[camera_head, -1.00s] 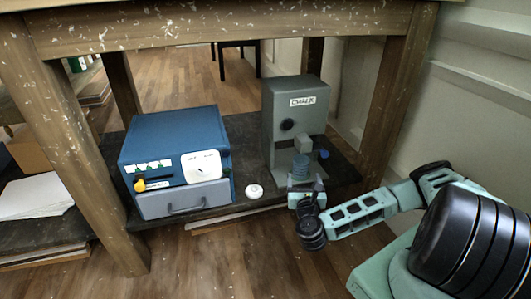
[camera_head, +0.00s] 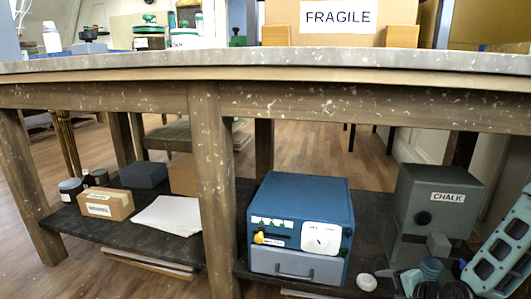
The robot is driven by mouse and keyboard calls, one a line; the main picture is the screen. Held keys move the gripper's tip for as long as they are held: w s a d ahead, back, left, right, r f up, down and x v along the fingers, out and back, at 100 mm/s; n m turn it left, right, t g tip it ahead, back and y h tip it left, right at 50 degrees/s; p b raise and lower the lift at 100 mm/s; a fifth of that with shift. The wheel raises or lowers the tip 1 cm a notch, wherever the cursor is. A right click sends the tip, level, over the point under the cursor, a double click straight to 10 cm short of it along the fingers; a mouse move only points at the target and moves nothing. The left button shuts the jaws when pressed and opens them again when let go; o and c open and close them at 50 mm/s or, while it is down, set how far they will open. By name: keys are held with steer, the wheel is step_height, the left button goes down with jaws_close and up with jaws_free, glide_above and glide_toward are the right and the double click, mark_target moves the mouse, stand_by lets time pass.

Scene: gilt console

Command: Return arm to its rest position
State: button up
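My arm (camera_head: 500,250) comes in at the right edge, its teal link with dark slots running down and left. My gripper (camera_head: 424,284) is at the bottom right, partly cut off by the bottom edge. It is in front of the grey machine labelled CHALK (camera_head: 440,195). A small grey-teal cylinder (camera_head: 431,268) shows right at the gripper, under the machine's spout. I cannot tell whether the fingers touch it or whether they are open or shut.
A blue box with a drawer (camera_head: 305,215) and a round white object (camera_head: 366,282) are beside the machine on the dark low shelf (camera_head: 150,238). The worn tabletop (camera_head: 240,64) above bears a FRAGILE carton (camera_head: 340,20). A table leg (camera_head: 212,190) stands left of the blue box.

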steer(key=s+r+n+g+h, duration=0.2)
steer(key=s+r+n+g, duration=0.1)
steer(key=s+r+n, duration=0.55)
steer(key=s+r+n+g+h, duration=0.25)
steer(key=s+r+n, duration=0.25)
steer(key=r, duration=0.7)
steer(key=s+a+r+n+g+p, duration=0.1)
steer(key=s+a+r+n+p, duration=0.25)
steer(key=s+a, duration=0.2)
steer(key=s+a+r+n+g+y+p, duration=0.1)
steer(key=s+a+r+n+p, duration=0.1)
steer(key=s+a+r, duration=0.35)
steer(key=s+a+r+n+g+p, duration=0.2)
steer(key=s+a, duration=0.1)
steer(key=a, duration=0.5)
step_height(320, 180, up, 37)
steer(key=p, duration=3.7)
steer(key=shift+s+d+p, duration=0.15)
steer(key=shift+d+p, duration=0.05)
steer(key=shift+p, duration=0.1)
